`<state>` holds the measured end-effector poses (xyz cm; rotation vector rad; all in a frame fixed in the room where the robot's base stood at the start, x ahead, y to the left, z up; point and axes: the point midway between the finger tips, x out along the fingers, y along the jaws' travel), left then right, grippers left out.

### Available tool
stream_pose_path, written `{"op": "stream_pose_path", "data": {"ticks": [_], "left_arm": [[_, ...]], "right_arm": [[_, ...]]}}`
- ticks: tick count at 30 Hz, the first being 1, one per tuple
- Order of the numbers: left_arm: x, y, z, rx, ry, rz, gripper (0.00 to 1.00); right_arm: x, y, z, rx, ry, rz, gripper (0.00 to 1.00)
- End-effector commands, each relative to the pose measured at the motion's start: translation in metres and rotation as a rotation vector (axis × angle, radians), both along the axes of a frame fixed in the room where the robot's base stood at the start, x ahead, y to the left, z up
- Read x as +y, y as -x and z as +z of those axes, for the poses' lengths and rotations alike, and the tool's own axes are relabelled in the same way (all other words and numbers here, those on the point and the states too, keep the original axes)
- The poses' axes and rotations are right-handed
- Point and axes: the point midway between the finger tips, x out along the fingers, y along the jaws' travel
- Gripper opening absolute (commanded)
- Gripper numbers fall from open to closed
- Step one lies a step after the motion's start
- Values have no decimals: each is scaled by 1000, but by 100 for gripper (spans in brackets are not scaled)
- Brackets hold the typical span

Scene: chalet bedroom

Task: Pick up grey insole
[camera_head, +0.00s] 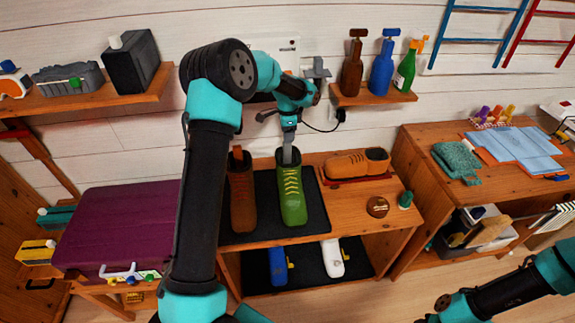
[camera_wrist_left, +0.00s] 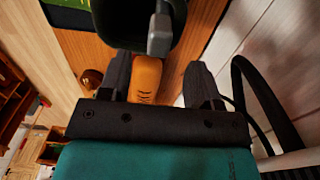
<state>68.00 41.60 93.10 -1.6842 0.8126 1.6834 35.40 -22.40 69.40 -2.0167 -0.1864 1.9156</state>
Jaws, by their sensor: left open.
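The grey insole (camera_head: 287,154) stands upright in the opening of the green shoe (camera_head: 292,199), its upper end showing above the collar. The shoe is on the dark mat on the wooden bench. My left gripper (camera_head: 289,122) is just above the insole, pointing down. In the left wrist view the insole (camera_wrist_left: 161,28) shows in front of the open jaws (camera_wrist_left: 160,80), with the dark shoe opening around it. The jaws are apart and hold nothing. The insole's lower part is hidden inside the shoe. Only part of my right arm shows at the lower right; its gripper is out of view.
A brown shoe (camera_head: 242,195) stands left of the green one. An orange shoe (camera_head: 350,165) lies to the right, near a round tin (camera_head: 377,206) and a small green item (camera_head: 405,200). Bottles (camera_head: 382,68) stand on the wall shelf above. A purple-topped box (camera_head: 115,230) is at left.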

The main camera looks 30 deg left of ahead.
Motion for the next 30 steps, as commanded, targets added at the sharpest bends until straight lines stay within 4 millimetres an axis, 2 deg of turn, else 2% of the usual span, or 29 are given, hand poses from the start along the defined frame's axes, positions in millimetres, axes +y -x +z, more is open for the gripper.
{"op": "stream_pose_path", "data": {"ticks": [12, 28, 30], "left_arm": [[1, 2, -48, 2, 0, -1, 57], [1, 2, -51, 1, 1, 0, 57], [1, 2, -51, 1, 1, 0, 52]], "right_arm": [[0, 0, 0, 0, 0, 0, 43], [0, 0, 0, 0, 0, 0, 43], [0, 0, 0, 0, 0, 0, 43]]}}
